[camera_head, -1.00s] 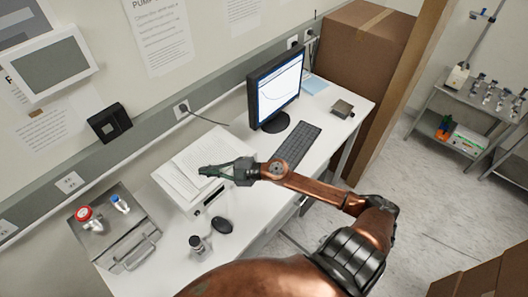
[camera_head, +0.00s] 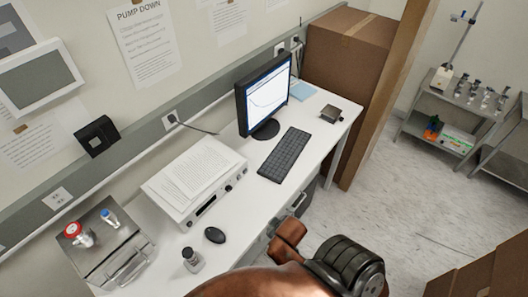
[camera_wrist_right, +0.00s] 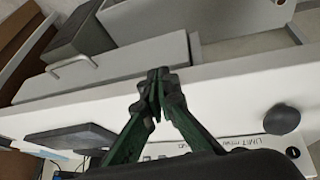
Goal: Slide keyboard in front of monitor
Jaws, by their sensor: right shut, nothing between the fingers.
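The dark keyboard (camera_head: 284,154) lies flat on the white desk (camera_head: 322,110), in front and slightly right of the monitor (camera_head: 265,95), near the desk's front edge. The monitor stands upright on a round black base, its screen lit with a curve. In the right wrist view, a dark slab that looks like the keyboard (camera_wrist_right: 72,138) lies at the left. My right gripper (camera_wrist_right: 159,76) is shut and empty, its green fingers together near the desk's front edge. It is not visible in the head view, where only part of my copper arm shows. My left gripper is not in view.
A white instrument (camera_head: 205,202) with papers on top stands left of the keyboard. Drawers (camera_wrist_right: 110,72) are below the desk.

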